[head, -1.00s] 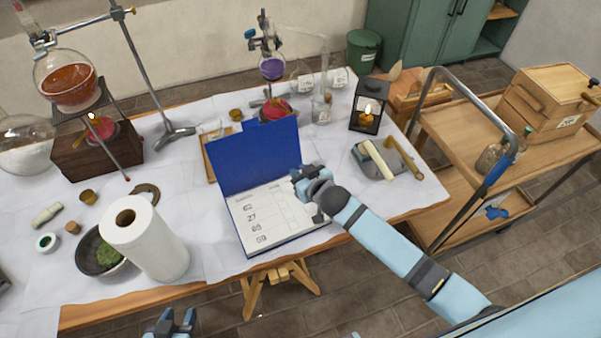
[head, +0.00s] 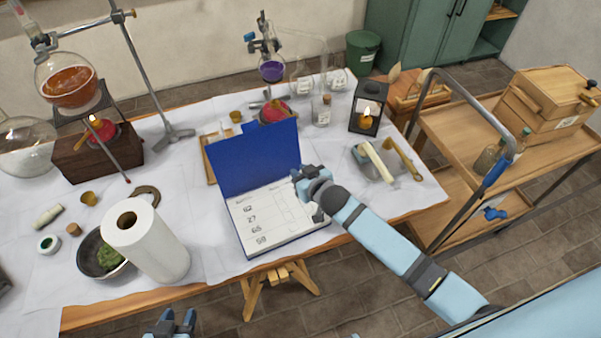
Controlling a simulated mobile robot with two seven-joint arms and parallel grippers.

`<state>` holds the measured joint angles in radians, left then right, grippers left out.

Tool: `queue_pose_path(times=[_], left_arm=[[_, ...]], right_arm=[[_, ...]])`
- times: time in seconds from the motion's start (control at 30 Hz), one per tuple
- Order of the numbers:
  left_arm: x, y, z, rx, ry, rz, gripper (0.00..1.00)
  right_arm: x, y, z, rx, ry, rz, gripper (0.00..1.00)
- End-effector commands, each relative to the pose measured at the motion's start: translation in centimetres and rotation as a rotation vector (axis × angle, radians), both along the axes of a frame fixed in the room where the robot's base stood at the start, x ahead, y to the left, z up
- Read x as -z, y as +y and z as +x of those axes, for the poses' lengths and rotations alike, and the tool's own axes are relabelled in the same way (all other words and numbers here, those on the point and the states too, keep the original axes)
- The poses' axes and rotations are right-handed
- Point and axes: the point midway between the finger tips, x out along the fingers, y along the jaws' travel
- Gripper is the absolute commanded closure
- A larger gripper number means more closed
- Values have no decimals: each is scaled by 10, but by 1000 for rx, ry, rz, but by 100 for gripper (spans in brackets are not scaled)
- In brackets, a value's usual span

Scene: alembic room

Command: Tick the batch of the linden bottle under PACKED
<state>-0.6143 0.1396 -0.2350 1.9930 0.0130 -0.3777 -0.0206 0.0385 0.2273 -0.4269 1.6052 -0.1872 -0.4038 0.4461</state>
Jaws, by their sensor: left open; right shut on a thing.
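An open ledger with a blue cover (head: 258,157) lies on the white-clothed table. Its white page (head: 263,222) carries a column of handwritten numbers, with ruled columns to their right. The headings are too small to read or hidden. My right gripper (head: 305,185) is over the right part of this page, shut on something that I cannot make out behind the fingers. I cannot tell whether it touches the paper. My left gripper (head: 173,322) is open and empty at the bottom edge, in front of the table. I cannot tell which bottle is the linden one.
A paper roll (head: 148,243) and a bowl of green stuff (head: 88,262) stand left of the ledger. Glassware stands behind. A trolley (head: 455,125) holding bottles (head: 487,160) is farther right.

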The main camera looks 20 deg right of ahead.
Motion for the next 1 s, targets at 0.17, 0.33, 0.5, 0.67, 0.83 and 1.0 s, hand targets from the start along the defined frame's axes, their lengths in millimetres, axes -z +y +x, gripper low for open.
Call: queue_pose_path(times=[0.17, 0.33, 0.5, 0.67, 0.83, 1.0], left_arm=[[-2, 0, 0, 0, 0, 0, 57], [-3, 0, 0, 0, 0, 0, 57], [-5, 0, 0, 0, 0, 0, 57], [-6, 0, 0, 0, 0, 0, 57], [-6, 0, 0, 0, -1, 0, 57], [-7, 0, 0, 0, -1, 0, 57]], right_arm=[[0, -1, 1, 0, 1, 0, 100], [0, -1, 2, 0, 0, 0, 100], [-1, -2, 3, 0, 1, 0, 100], [0, -2, 4, 1, 1, -1, 100], [0, -2, 4, 0, 1, 0, 100], [-1, -2, 4, 0, 1, 0, 100]])
